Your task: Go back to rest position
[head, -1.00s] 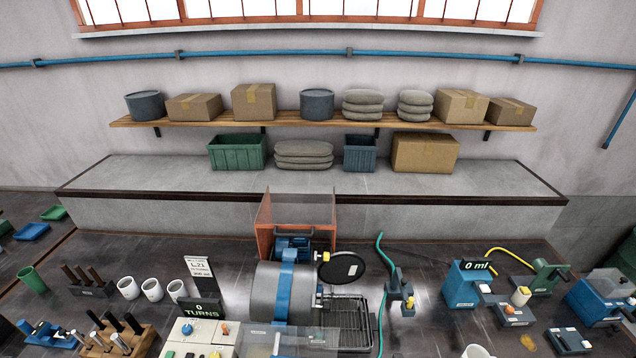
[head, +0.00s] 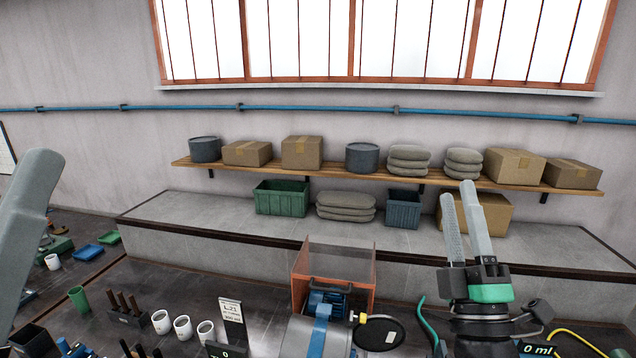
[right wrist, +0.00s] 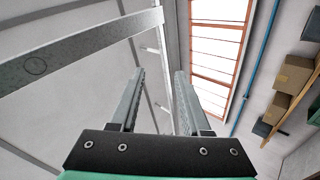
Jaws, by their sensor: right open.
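My right gripper (head: 457,190) is raised at the right of the head view, fingers pointing up. Its two grey fingers are apart with nothing between them. In the right wrist view the open fingers (right wrist: 159,74) point toward the upper wall and window, touching nothing. A smooth grey part, which looks like my left arm, rises at the left edge of the head view. My left gripper does not show.
A shelf (head: 380,176) with boxes, sacks and drums runs along the wall. Below on the bench are a drum mill (head: 303,338), white cups (head: 183,327), a green cup (head: 78,298) and an upright label card (head: 231,311). Free air surrounds the right gripper.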

